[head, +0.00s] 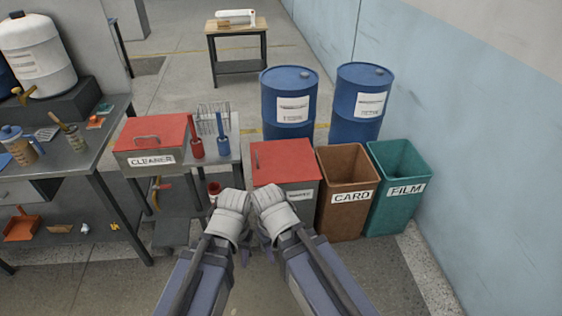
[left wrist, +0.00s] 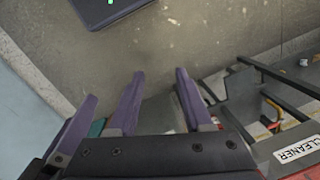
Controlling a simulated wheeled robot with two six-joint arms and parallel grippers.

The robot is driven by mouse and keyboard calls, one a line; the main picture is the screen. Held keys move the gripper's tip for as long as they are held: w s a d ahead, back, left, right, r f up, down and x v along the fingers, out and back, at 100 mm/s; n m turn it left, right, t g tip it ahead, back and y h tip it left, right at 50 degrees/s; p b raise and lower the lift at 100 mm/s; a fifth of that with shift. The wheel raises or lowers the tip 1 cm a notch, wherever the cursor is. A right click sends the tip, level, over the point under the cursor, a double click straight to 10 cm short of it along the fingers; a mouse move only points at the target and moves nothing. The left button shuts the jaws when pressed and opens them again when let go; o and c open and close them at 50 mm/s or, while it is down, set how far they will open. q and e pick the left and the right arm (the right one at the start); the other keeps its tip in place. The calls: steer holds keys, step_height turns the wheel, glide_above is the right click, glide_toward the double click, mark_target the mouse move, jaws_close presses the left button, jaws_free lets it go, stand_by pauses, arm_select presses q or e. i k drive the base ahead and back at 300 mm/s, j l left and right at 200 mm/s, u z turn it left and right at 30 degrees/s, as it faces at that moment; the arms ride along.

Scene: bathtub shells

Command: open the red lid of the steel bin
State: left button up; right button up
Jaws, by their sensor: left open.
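The steel bin (head: 307,207) stands on the floor left of the brown bin. Its red lid (head: 287,160) lies flat and shut on top, with a small handle on the lid's left side. A label on the bin's front is partly covered by my right arm. My left gripper (head: 244,256) is in front of the bin, low and to its left; it is open and holds nothing that I can see. Purple fingers show in the left wrist view (left wrist: 160,90). My right gripper (head: 268,250) is close beside it, its fingers mostly hidden behind its wrist.
A brown CARD bin (head: 344,178) and a green FILM bin (head: 398,171) stand open to the right, near the wall. Blue drums (head: 287,128) stand behind. A red-lidded CLEANER box (head: 160,137) sits on the grey bench at left. Floor in front is clear.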

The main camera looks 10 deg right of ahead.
mark_target(282, 162)
steer(key=i+z, duration=0.25)
steer(key=i, duration=0.2)
steer(key=i+z, duration=0.25)
steer(key=i, duration=0.2)
